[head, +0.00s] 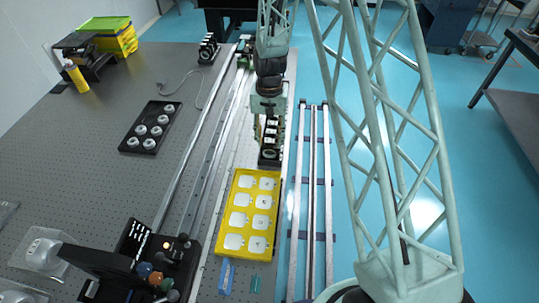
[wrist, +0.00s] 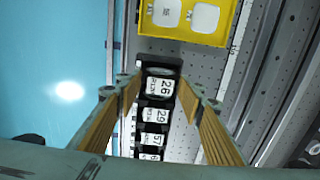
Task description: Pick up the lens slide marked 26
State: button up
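The lens slide marked 26 (wrist: 158,88) is the nearest to the yellow tray in a row of black slides with white labels in the wrist view. A slide marked 29 (wrist: 154,115) stands right behind it, with further slides beyond. In the head view the row of slides (head: 270,135) sits below my gripper (head: 268,103), near the table's right edge; the numbers are too small to read there. My gripper, also in the wrist view (wrist: 160,82), is open, with its tan fingers on either side of the row and nothing held between them.
A yellow tray (head: 222,222) with several white square pieces lies in front of the slide row. Long metal rails (head: 195,140) run to its left. A black plate with round mounts (head: 150,128) lies farther left. Blue floor (head: 320,75) lies beyond the table's right edge.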

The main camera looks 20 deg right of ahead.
jog(key=shift+f, duration=0.3)
jog(key=shift+c, duration=0.4)
jog(key=c, duration=1.1)
